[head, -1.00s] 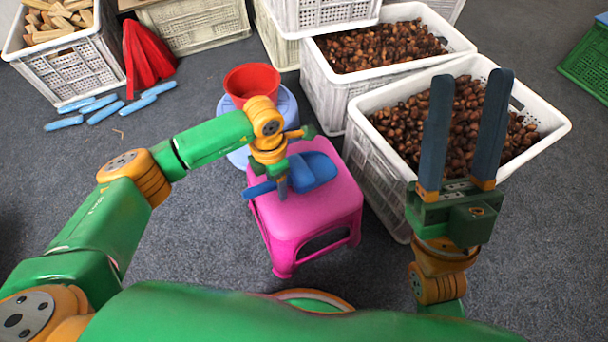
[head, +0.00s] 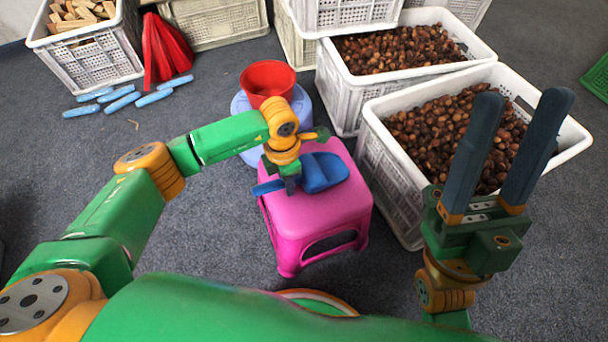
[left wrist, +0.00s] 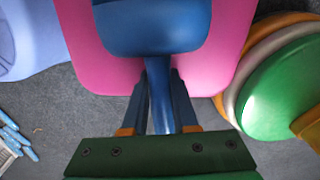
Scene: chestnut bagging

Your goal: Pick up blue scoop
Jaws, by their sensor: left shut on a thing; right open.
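The blue scoop (head: 324,171) is at the pink stool (head: 312,213), over its seat. My left gripper (head: 290,184) is shut on the scoop's handle. In the left wrist view the handle of the scoop (left wrist: 160,95) runs between the two fingers of my left gripper (left wrist: 159,100), with the scoop's wide body beyond, over the stool. I cannot tell whether the scoop still touches the seat. My right gripper (head: 510,145) is open and empty, its fingers pointing up in front of the nearer chestnut crate.
Two white crates of chestnuts, the nearer (head: 405,190) and the farther (head: 350,95), stand right of the stool. A red bucket (head: 267,80) sits on a light blue stool (head: 303,104) behind. Blue pieces (head: 120,101) and a red object (head: 165,50) lie at left.

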